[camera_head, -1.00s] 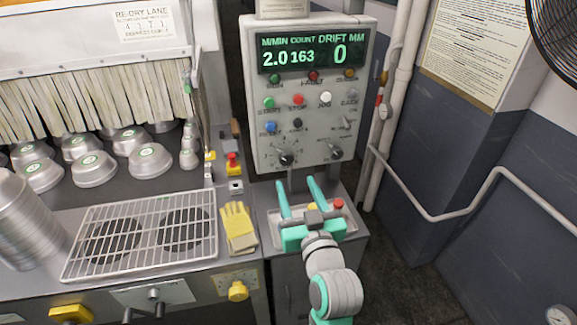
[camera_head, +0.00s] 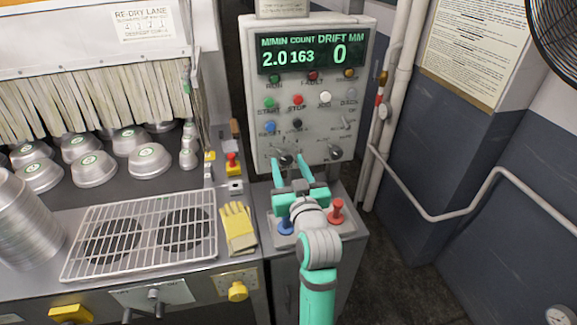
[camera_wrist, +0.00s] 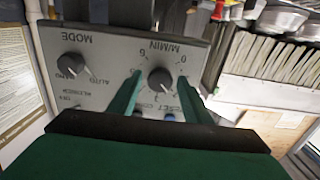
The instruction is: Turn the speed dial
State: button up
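The speed dial (camera_head: 286,159) is a dark round knob with a pointer mark, low on the left of the grey control panel. In the wrist view the dial (camera_wrist: 160,80) sits under the M/MIN label, seen upside down. My gripper (camera_head: 289,164) is open, with its two teal fingers pointing at the panel. In the wrist view the gripper (camera_wrist: 161,88) has one finger on each side of the dial, with gaps showing. I cannot tell how far the fingertips are from the panel face. The display (camera_head: 311,53) reads 2.0 M/MIN, count 163, drift 0.
The mode dial (camera_head: 335,153) is just right of the speed dial. Several buttons sit above both. A red joystick (camera_head: 337,211) and a blue one (camera_head: 285,226) stand below, close to my arm. A wire rack (camera_head: 140,235) and yellow gloves (camera_head: 238,228) are on the left.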

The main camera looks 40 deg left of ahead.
jog(key=c, duration=0.7)
jog(key=shift+n, duration=2)
jog(key=shift+c, duration=0.2)
jog(key=o, duration=1)
jog(key=shift+o, duration=0.2)
jog(key=v, duration=1.1)
